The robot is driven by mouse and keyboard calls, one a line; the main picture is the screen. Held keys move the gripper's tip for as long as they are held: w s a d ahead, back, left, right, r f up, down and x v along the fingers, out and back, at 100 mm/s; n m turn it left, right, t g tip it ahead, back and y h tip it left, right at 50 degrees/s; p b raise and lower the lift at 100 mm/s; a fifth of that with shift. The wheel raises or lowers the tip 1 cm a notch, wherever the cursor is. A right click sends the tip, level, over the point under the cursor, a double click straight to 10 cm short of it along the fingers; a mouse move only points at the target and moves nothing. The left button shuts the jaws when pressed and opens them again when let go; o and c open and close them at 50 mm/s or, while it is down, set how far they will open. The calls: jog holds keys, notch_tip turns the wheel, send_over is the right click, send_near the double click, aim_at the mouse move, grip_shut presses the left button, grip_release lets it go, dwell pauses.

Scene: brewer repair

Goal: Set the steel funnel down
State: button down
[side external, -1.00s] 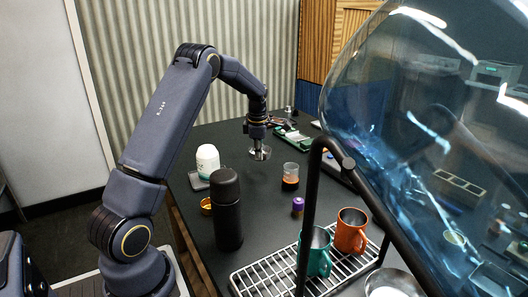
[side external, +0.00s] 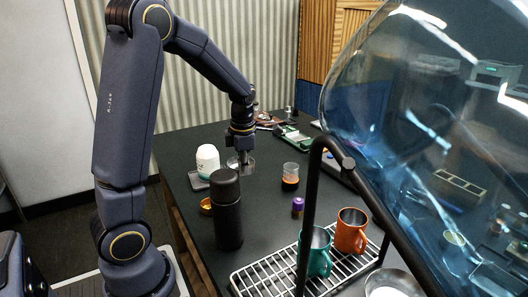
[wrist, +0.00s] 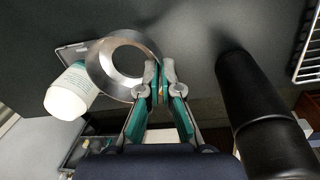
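The steel funnel (wrist: 120,70) is a shiny metal cone with a round opening, seen in the wrist view just left of the fingertips. My gripper (wrist: 160,85) is shut on the funnel's rim at its right side. In the side view the funnel (side external: 240,165) hangs under my gripper (side external: 242,152), low over the dark table and partly behind the black bottle. I cannot tell whether it touches the table.
A white and teal bottle (side external: 207,160) stands on a small grey tray just left of the funnel. A black bottle (side external: 227,210) stands in front. A beaker of dark liquid (side external: 290,177) is to the right. Mugs (side external: 350,231) stand on a wire rack (side external: 265,277).

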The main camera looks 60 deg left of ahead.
jog(key=m, duration=0.1)
send_over(256, 216)
jog(key=f, duration=0.6)
jog(key=shift+s+d, duration=0.1)
jog(key=shift+d, duration=0.1)
jog(key=shift+f, duration=2.1)
jog(key=c, duration=1.3)
grip_release()
jog(key=shift+f, duration=0.15)
jog(key=r, duration=0.4)
jog(key=d+r, duration=0.1)
jog(key=r, duration=0.7)
jog(key=shift+s+d+r, duration=0.15)
jog(key=shift+s, duration=0.1)
